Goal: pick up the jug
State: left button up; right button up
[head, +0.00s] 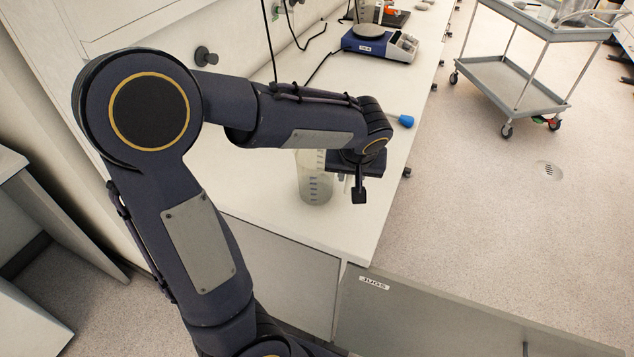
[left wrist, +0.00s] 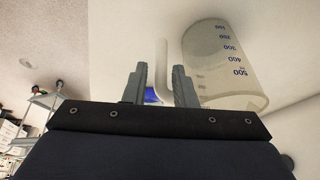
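The jug (head: 316,187) is clear with graduation marks and stands on the white bench near its front edge; my left arm hides its upper part in the head view. In the left wrist view the jug's body (left wrist: 226,62) is at the upper right, with its pale handle (left wrist: 161,68) to the left of it. My left gripper (head: 358,190) is to the right of the jug on its handle side. In the left wrist view its two fingers (left wrist: 158,84) are apart, with the handle showing in the gap; contact cannot be told. My right gripper is not in view.
A blue-topped device (head: 378,44) stands farther back on the bench (head: 262,200). A blue-tipped item (head: 405,120) lies beyond my left wrist. A panel labelled JUGS (head: 440,315) stands out at the bench's front corner. A grey trolley (head: 520,80) is on the floor at the right.

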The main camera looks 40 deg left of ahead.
aim_at(349, 178)
pick_arm(q)
jog(key=b+x, duration=0.1)
jog(key=x, duration=0.2)
jog(key=shift+a, duration=0.15)
grip_shut()
jog(key=shift+r, duration=0.2)
